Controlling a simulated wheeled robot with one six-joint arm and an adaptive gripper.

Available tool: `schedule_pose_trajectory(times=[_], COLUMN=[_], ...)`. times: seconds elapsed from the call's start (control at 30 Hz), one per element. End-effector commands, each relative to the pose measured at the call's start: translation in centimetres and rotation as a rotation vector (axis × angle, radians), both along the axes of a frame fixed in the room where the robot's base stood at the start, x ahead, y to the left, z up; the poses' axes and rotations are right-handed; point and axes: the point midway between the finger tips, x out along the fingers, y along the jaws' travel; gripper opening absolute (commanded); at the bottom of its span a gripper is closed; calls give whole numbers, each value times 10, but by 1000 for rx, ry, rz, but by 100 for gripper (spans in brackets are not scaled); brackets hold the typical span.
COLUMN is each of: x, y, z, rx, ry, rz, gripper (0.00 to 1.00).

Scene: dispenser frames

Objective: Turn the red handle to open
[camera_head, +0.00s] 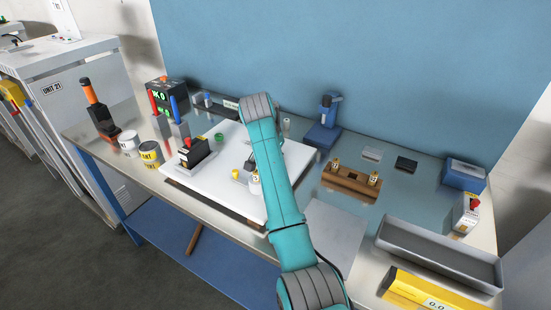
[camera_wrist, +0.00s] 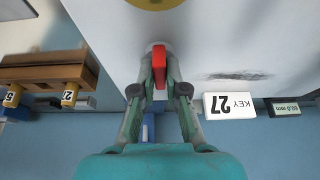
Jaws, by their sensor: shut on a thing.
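In the wrist view, a red handle (camera_wrist: 159,66) stands upright on a pale white surface (camera_wrist: 225,45). The two fingers of my gripper (camera_wrist: 159,88) are closed in from both sides and shut on it. The handle's foot and what it turns are hard to see. In the head view, my teal arm reaches over the white board (camera_head: 290,160) and hides my gripper and this handle.
A black box with a red part (camera_head: 193,153) stands left. A grey tray (camera_head: 440,255) and red-topped box (camera_head: 466,213) stand right.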

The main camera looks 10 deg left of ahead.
Motion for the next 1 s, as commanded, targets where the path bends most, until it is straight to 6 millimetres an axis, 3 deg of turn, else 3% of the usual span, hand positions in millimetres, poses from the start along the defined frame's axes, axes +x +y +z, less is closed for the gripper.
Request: schedule_pose_trajectory(times=[0.6,0.63,0.7,1.0], x=[0,0,0,0], y=[0,0,0,0], z=[0,0,0,1], rx=[1,1,0,0], ry=[0,0,0,0], rz=[-39,-39,-38,-38], gripper=[0,20,37,38])
